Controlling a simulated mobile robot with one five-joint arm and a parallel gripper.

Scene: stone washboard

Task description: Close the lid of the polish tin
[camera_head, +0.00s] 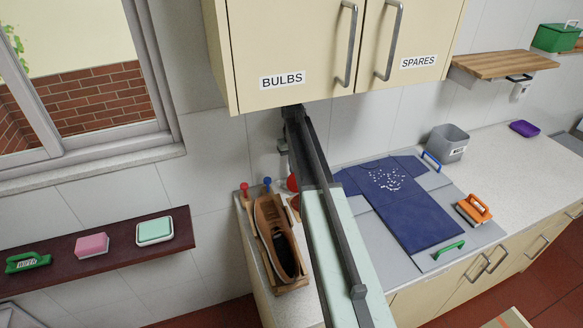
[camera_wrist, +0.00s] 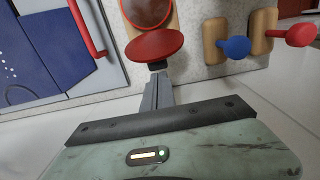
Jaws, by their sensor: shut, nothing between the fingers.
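The polish tin (camera_wrist: 146,10) is a round red tin with a dark red-brown inside, on a wooden base, at the top of the wrist view. Its red lid (camera_wrist: 155,47) stands open on the side nearer me. My gripper (camera_wrist: 157,72) is shut and empty, its tips just below the lid by a small black part; I cannot tell whether they touch. In the head view the red lid (camera_head: 292,182) shows beside my arm, which hides much of the tin. The fingertips are not clear there.
Wooden pieces with a blue knob (camera_wrist: 237,46) and a red knob (camera_wrist: 299,34) stand right of the tin in the wrist view. A brown shoe (camera_head: 277,240) and a board with a blue shirt (camera_head: 415,205) flank my arm. Cupboards (camera_head: 290,50) overhang the counter.

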